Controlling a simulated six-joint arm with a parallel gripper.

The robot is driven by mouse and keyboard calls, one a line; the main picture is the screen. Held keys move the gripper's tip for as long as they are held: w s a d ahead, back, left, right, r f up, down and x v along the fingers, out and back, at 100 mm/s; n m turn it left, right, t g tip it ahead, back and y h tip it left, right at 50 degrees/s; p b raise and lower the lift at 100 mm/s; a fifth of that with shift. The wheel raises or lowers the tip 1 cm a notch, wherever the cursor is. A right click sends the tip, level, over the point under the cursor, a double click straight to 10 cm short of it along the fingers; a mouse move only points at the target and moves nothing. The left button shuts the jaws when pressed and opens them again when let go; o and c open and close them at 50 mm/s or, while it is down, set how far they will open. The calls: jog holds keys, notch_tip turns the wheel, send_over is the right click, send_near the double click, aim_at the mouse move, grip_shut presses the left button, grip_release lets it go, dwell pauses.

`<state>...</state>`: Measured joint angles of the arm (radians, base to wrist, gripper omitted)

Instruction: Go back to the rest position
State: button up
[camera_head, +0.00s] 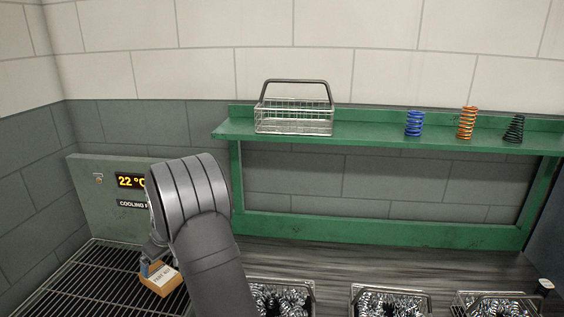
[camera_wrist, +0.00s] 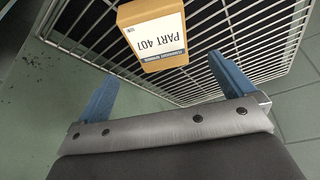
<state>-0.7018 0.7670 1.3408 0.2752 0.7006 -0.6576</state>
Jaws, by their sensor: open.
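My gripper (camera_wrist: 168,78) is open, with its two blue fingers spread apart and nothing between them. A small tan box with a white label reading PART 407 (camera_wrist: 152,35) lies ahead of the fingertips on a wire rack (camera_wrist: 235,25). In the head view the same box (camera_head: 161,283) is at the lower left on the dark rack (camera_head: 85,275). My gripper (camera_head: 149,270) is just above and beside it, mostly hidden behind my own wrist. The gap between fingers and box is hard to judge.
A grey-green panel (camera_head: 92,200) with a 22 °C display stands behind the rack. A green shelf (camera_head: 370,134) holds a wire basket (camera_head: 293,117), a blue spring (camera_head: 414,123), an orange spring (camera_head: 466,122) and a black spring (camera_head: 514,128). Wire baskets of metal parts (camera_head: 390,300) line the front.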

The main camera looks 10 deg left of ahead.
aim_at(160, 274)
jog(key=x, duration=0.8)
jog(key=shift+w+a+f, duration=0.1)
jog(key=shift+a+f, duration=0.15)
jog(key=shift+f, duration=0.1)
jog(key=shift+r, duration=1)
